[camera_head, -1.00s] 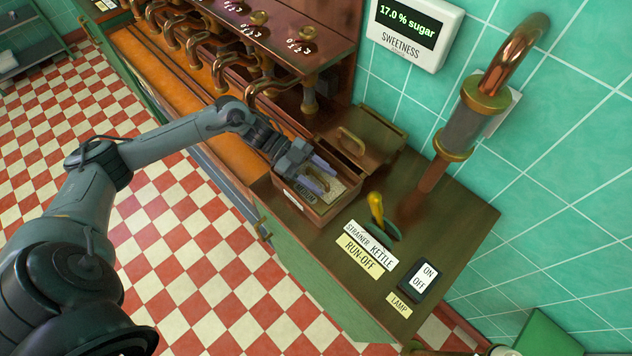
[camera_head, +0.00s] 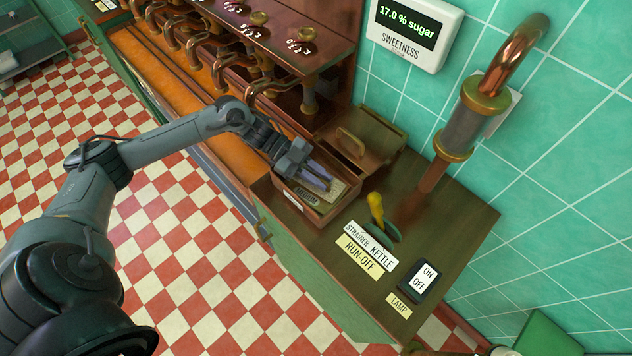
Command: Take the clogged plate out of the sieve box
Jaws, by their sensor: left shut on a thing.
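The sieve box (camera_head: 318,212) is a brown open box on the counter, with a white label on its front. The plate (camera_head: 340,188) shows as a pale speckled surface inside the box, with a brown handle. My left gripper (camera_head: 322,181) reaches over the box from the left and is shut on the plate's handle, which its fingers mostly hide. The plate still sits within the box walls. A brown lid with a brass handle (camera_head: 351,142) lies behind the box. My right gripper is not in view.
A yellow-handled lever (camera_head: 376,208) stands right of the box, by the strainer/kettle label. An on/off switch (camera_head: 422,279) is nearer the counter's front. A copper pipe with a glass section (camera_head: 463,130) rises behind. Copper taps (camera_head: 197,45) line the left.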

